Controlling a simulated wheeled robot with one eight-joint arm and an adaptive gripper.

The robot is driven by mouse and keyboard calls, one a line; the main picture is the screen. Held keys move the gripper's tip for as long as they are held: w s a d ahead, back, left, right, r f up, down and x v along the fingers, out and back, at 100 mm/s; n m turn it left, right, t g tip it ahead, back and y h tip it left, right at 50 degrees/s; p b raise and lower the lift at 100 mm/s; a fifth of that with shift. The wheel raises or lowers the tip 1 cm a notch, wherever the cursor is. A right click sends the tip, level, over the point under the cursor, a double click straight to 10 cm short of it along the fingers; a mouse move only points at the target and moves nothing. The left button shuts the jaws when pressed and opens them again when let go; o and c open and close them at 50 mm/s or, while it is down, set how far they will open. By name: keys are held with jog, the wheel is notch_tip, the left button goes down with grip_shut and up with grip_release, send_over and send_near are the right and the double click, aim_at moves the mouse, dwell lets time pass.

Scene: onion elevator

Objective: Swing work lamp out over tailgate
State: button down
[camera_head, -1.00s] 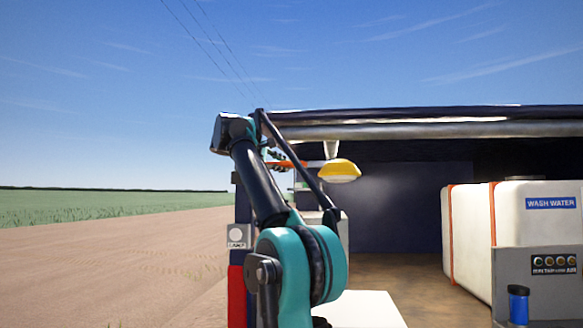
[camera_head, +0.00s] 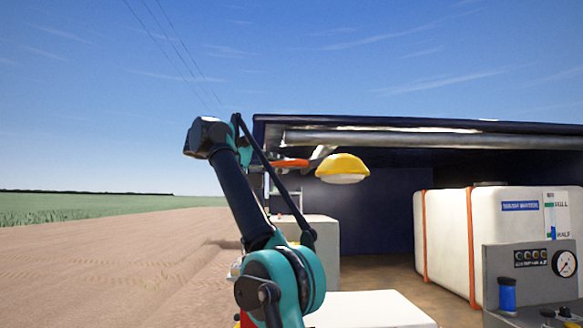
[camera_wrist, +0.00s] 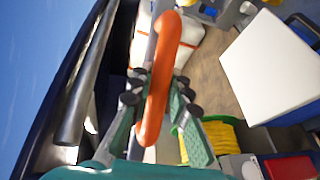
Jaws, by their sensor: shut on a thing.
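The work lamp (camera_head: 342,167) has a yellow shade with a pale underside. It hangs in front of the dark truck body opening, just under its top edge, from a grey slanted arm (camera_head: 320,152). An orange handle (camera_head: 290,163) extends from it to the left, toward my gripper. In the wrist view the orange handle (camera_wrist: 163,70) runs lengthwise between the fingers of my gripper (camera_wrist: 158,88), which is shut around it. In the head view my own arm hides most of the gripper. The lamp shade cannot be made out in the wrist view.
A silver tube (camera_head: 400,141) runs under the roof edge. A white wash water tank (camera_head: 450,240) with orange straps stands at right, behind a grey gauge panel (camera_head: 530,275). A white-topped box (camera_head: 370,310) is low in front. Open field lies left.

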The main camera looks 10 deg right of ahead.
jog(key=shift+s+a+g, duration=0.1)
jog(key=shift+a+g, duration=0.2)
jog(key=c, duration=1.4)
grip_release()
jog(key=shift+d, duration=0.15)
